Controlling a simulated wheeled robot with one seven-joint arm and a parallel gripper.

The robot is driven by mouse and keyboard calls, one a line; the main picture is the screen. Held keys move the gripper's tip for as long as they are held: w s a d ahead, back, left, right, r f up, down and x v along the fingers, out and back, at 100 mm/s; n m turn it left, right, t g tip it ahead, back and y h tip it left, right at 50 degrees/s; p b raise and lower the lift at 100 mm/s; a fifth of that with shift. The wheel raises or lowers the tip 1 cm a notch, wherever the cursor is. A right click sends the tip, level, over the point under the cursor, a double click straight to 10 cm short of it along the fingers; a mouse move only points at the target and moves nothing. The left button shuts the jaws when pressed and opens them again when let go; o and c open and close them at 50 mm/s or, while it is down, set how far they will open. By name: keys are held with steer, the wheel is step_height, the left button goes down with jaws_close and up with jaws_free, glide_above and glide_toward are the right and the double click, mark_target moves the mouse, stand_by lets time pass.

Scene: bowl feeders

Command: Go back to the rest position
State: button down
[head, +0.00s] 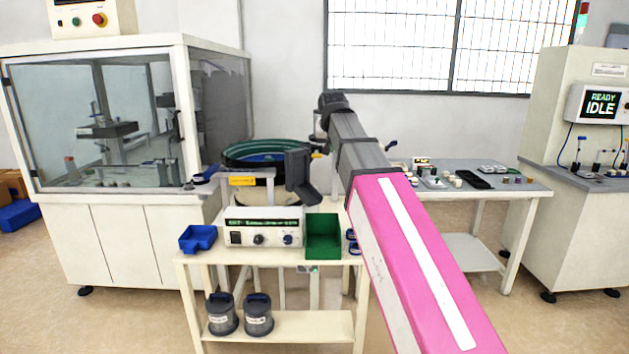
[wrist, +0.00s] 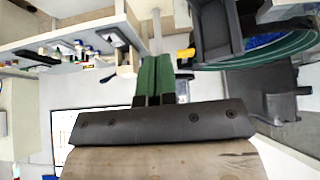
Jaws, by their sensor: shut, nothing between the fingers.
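My gripper (wrist: 154,62) shows in the wrist view as two green fingers standing side by side, closed together with nothing between them. In the head view my pink and grey arm reaches up from the lower right to the middle, and the gripper itself cannot be made out behind it. The bowl feeder (head: 253,160), with a green rim, stands left of my arm's far end. Its green rim (wrist: 275,57) also shows at the upper right of the wrist view, apart from the fingers.
A cart holds a control box (head: 262,228), a blue bin (head: 198,238) and a green bin (head: 323,232). A glazed machine (head: 95,125) stands left. A table (head: 518,188) with small parts stands right, beside a cabinet with a screen reading IDLE (head: 604,104). Open floor lies front left.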

steer(key=s+d+f+g, duration=0.1)
steer(key=s+d+f, duration=0.15)
steer(key=f, duration=0.65)
steer(key=s+d+f+g, duration=0.1)
steer(key=s+d+f, duration=0.15)
steer(key=f, duration=0.75)
steer(key=s+d+f+g, duration=0.1)
steer(key=s+d+f, duration=0.15)
steer(key=f, duration=0.65)
steer(key=s+d+f+g, duration=0.1)
steer(key=s+d+f, duration=0.2)
steer(key=s+f, duration=0.4)
steer(key=s+d+f+g, duration=0.2)
steer(key=s+f, duration=0.6)
steer(key=f, duration=0.5)
steer(key=shift+d+f, duration=0.35)
steer(key=shift+d, duration=0.3)
steer(key=shift+w, duration=0.15)
